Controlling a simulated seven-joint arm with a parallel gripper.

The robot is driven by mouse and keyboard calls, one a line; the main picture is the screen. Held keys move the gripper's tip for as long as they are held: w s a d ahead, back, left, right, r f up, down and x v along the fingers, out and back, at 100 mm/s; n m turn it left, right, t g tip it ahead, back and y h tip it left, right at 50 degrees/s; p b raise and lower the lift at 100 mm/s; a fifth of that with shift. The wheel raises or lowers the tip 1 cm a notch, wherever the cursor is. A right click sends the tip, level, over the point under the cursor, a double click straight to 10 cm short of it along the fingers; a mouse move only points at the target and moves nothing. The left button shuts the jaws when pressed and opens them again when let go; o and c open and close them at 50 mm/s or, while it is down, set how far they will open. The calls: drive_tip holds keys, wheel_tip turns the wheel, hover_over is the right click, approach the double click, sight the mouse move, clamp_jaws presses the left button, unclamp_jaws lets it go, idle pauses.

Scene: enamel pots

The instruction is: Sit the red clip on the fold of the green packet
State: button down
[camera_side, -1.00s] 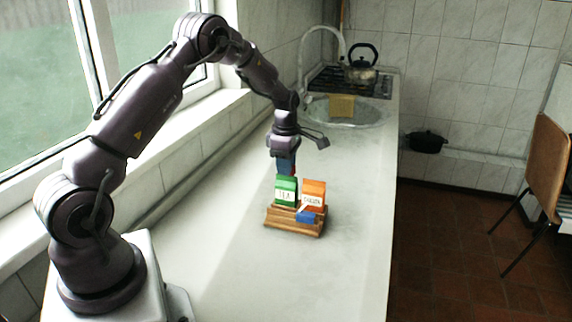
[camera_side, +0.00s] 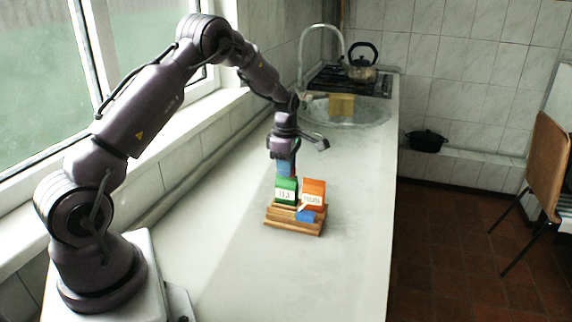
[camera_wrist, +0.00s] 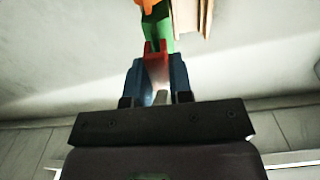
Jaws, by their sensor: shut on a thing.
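The green packet (camera_side: 286,185), with a white label, stands upright in the wooden rack (camera_side: 293,228). My gripper (camera_side: 286,175) is directly above it, fingers pointing down, with its tips close to the packet's top. In the wrist view, the blue fingers (camera_wrist: 157,72) are shut on the red clip (camera_wrist: 155,49). The clip's far end meets or overlaps the green packet (camera_wrist: 158,36) in that view. I cannot tell whether the clip sits around the fold. In the side view the clip is mostly hidden by the fingers and packet.
An orange packet (camera_side: 314,188) stands just right of the green one in the rack. A small blue object (camera_side: 306,216) lies at the rack's front. The counter (camera_side: 340,250) around the rack is clear. A sink with a yellow block (camera_side: 341,105) lies farther back.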

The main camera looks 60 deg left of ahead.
drive_tip(key=shift+f, duration=0.85)
drive_tip(key=c, duration=0.9)
unclamp_jaws()
drive_tip(key=shift+c, duration=0.2)
wheel_tip(320, 180, up, 13)
drive_tip(key=shift+s+f+m, duration=0.1)
drive_tip(key=shift+f+m, duration=0.1)
drive_tip(key=shift+m, duration=0.9)
drive_tip(key=s+d+r+m+t, duration=0.2)
drive_tip(key=s+d+r+m, duration=0.4)
drive_tip(key=s+d+m, duration=0.5)
drive_tip(key=s+d+r+m+t, duration=0.3)
drive_tip(key=s+d+r+m, duration=0.3)
drive_tip(key=s+d+m, duration=0.6)
drive_tip(key=shift+d+r+m+t, duration=0.15)
drive_tip(key=shift+d+m+t, duration=0.2)
drive_tip(key=shift+m, duration=0.45)
